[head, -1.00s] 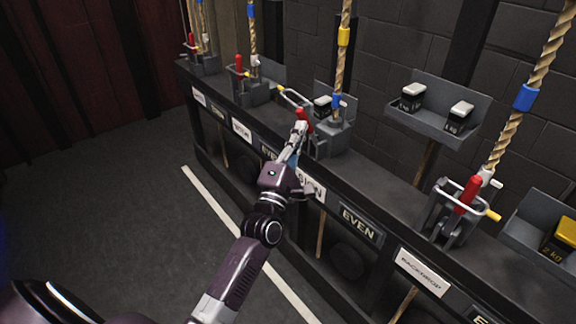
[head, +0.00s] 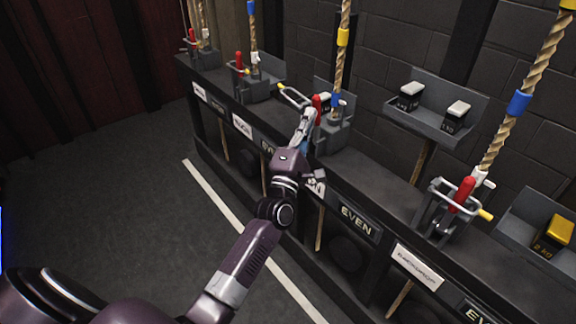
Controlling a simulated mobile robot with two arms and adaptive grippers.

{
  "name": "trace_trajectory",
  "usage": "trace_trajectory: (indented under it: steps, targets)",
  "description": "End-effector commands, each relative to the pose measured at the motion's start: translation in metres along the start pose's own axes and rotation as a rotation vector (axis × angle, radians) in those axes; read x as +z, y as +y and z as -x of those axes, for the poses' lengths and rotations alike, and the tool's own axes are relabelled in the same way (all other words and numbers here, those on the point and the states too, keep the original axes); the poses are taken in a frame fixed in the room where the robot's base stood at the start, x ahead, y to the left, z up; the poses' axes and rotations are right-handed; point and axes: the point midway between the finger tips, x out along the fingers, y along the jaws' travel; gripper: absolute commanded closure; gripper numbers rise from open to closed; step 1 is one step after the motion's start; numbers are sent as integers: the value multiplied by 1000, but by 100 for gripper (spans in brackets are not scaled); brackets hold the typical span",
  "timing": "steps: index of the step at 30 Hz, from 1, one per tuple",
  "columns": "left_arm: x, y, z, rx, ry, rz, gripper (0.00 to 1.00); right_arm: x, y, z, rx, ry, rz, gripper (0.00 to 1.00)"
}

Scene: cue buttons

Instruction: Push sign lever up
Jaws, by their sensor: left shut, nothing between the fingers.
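The sign lever has a red handle (head: 317,106) and stands nearly upright in its grey bracket (head: 332,137) on the black rail. The sign label (head: 316,187) below it is partly covered by my left arm. My left gripper (head: 308,118) is shut and empty, at the front left side of the red handle. It looks very close to the handle; I cannot tell whether they touch. My right gripper is not in view.
The backdrop lever (head: 462,194) is on the right, above its backdrop label (head: 417,266). Another red lever (head: 239,62) is farther left. A tray with weights (head: 430,118) sits behind the rail. Ropes rise by the levers. The floor in front is clear.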

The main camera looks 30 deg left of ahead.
Motion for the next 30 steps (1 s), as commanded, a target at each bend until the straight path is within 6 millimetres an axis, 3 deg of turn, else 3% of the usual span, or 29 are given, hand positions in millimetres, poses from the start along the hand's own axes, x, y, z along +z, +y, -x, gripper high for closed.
trace_trajectory:
  steps: [10,30]
  targets:
    - [9,-2,-17,-1,-1,0,100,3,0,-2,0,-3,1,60]
    - [12,0,-22,4,-2,0,100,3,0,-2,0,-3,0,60]
